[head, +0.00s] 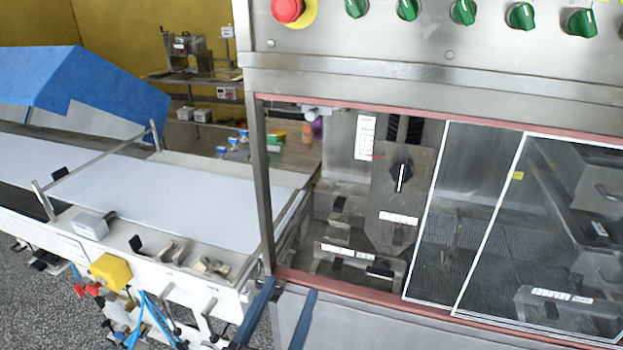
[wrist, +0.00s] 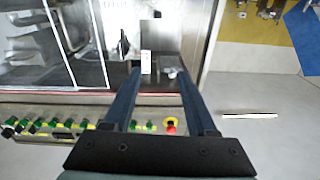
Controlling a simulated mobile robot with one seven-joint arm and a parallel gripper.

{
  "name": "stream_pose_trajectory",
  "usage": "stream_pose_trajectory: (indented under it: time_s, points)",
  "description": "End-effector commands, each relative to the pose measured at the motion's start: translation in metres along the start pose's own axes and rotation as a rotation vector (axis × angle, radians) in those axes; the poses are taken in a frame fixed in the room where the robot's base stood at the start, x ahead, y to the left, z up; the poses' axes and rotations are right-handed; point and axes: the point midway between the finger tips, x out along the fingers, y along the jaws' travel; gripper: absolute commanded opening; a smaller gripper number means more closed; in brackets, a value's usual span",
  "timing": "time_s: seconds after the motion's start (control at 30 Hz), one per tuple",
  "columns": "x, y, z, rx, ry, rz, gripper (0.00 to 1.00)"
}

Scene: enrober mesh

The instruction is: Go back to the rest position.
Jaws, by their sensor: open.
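My gripper (head: 290,287) shows at the bottom edge of the head view as two dark blue fingers, in front of the lower frame of the steel machine. In the wrist view my gripper (wrist: 159,73) is open, its two fingers well apart with nothing held between them. The steel enrober machine (head: 440,75) fills the right of the head view. Its left opening is uncovered, and clear panels (head: 475,210) cover the right part. The wrist view shows the machine upside down, with its opening beyond the fingertips.
A red stop button (head: 288,9) and several green knobs (head: 407,9) line the control panel above. A white conveyor belt (head: 170,195) runs to the left, with a yellow box (head: 110,271) and blue hoses below it. A blue cover (head: 80,82) stands at the far left.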

Motion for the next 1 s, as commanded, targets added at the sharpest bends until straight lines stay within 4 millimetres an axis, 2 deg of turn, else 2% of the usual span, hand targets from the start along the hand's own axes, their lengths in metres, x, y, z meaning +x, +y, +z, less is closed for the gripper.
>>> stream_pose_trajectory:
  time_s: [0.03, 0.17, 0.27, 0.33, 0.4, 0.5, 0.6, 0.7, 0.77, 1.0]
  points:
    - [0.01, 0.001, -0.021, 0.021, 0.028, -0.005, 0.57]
    - [0.029, 0.0, -0.074, 0.062, 0.097, -0.042, 0.57]
    - [0.04, 0.001, -0.13, 0.093, 0.186, -0.086, 0.57]
    - [0.042, 0.003, -0.179, 0.11, 0.272, -0.125, 0.57]
    - [0.037, 0.007, -0.231, 0.117, 0.373, -0.168, 0.57]
    - [0.021, 0.014, -0.295, 0.112, 0.515, -0.221, 0.57]
    - [0.0, 0.02, -0.342, 0.096, 0.634, -0.257, 0.57]
    - [-0.017, 0.024, -0.369, 0.081, 0.714, -0.279, 0.57]
    - [-0.023, 0.025, -0.378, 0.074, 0.742, -0.286, 0.57]
    - [-0.027, 0.025, -0.384, 0.069, 0.76, -0.293, 0.57]
